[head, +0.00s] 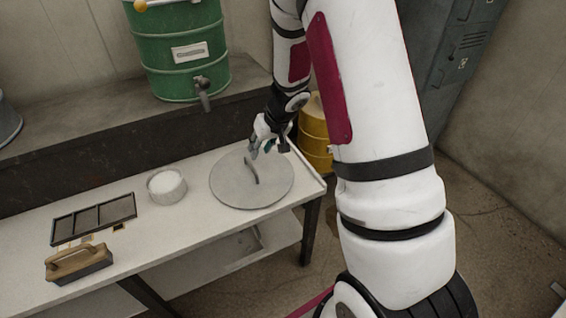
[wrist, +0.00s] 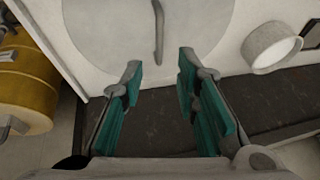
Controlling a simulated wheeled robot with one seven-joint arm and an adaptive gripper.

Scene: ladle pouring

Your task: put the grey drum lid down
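The grey drum lid (head: 238,190) is a flat round disc with a raised handle (head: 251,168) across its middle. It lies on the white table near the table's right end. The wrist view shows the lid (wrist: 100,35) at the top, with its handle (wrist: 158,30) beyond my fingertips. My gripper (head: 268,150) is at the lid's far edge in the head view. In the wrist view my gripper (wrist: 160,75) is open, with its teal finger pads apart and nothing between them.
A white bowl (head: 166,186) of white stuff, a dark divided tray (head: 93,219) and a wooden-handled brush (head: 78,263) stand left on the table (head: 200,225). A green drum (head: 180,50) with a tap stands on the ledge behind. A yellow drum (head: 315,135) stands beyond the table's right end.

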